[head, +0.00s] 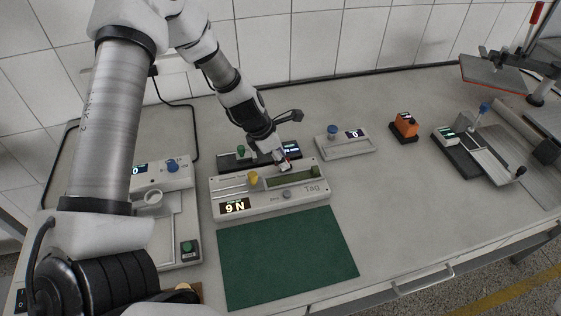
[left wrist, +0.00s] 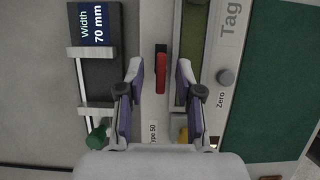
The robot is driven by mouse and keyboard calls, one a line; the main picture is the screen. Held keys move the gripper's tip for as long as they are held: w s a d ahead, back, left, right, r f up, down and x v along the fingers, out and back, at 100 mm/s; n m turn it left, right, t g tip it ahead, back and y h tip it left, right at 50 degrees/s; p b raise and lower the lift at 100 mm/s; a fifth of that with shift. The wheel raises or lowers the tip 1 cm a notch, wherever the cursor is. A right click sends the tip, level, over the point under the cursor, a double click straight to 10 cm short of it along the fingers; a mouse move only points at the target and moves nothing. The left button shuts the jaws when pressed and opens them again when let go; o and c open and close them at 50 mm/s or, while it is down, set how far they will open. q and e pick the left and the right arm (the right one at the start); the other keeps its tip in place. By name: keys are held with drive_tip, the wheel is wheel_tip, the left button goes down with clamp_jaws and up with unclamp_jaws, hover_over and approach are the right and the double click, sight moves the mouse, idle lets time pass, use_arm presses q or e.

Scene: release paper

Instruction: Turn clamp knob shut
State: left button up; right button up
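My left gripper (head: 286,166) is over the tester's back edge. In the left wrist view its fingers (left wrist: 159,78) stand apart, one on each side of the red bar, with visible gaps. My right gripper is not in view.
A dark width gauge reading 70 mm (left wrist: 98,65) sits close behind the tester. A green mat (head: 285,260) lies in front. A device with a blue knob (head: 172,166) stands left; a small grey box (head: 345,147) and orange block (head: 404,126) stand right.

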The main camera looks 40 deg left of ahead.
use_arm(q)
drive_tip(key=shift+s+d+r, duration=0.1)
drive_tip(key=shift+r, duration=0.1)
drive_tip(key=shift+f, duration=0.1)
clamp_jaws()
drive_tip(key=shift+m, duration=0.3)
drive_tip(key=m+g+p, duration=0.1)
drive_tip(key=m, duration=0.2)
drive_tip(key=shift+h, duration=0.4)
drive_tip(key=m, duration=0.2)
drive_tip(key=m+g+p, duration=0.1)
drive_tip(key=shift+m+g+h, duration=0.3)
drive_tip(key=shift+m, duration=0.1)
drive_tip(key=m, duration=0.1)
drive_tip(key=m+g, duration=0.1)
drive_tip(key=m, duration=0.2)
drive_tip(key=shift+w+f+m+g, duration=0.1)
drive_tip(key=shift+w+m+g, duration=0.15)
drive_tip(key=shift+m+g, duration=0.05)
drive_tip(key=m+g, duration=0.1)
drive_tip(key=m, duration=0.2)
drive_tip(key=m+g+y, duration=0.1)
drive_tip(key=m, duration=0.1)
drive_tip(key=shift+m+b, duration=0.4)
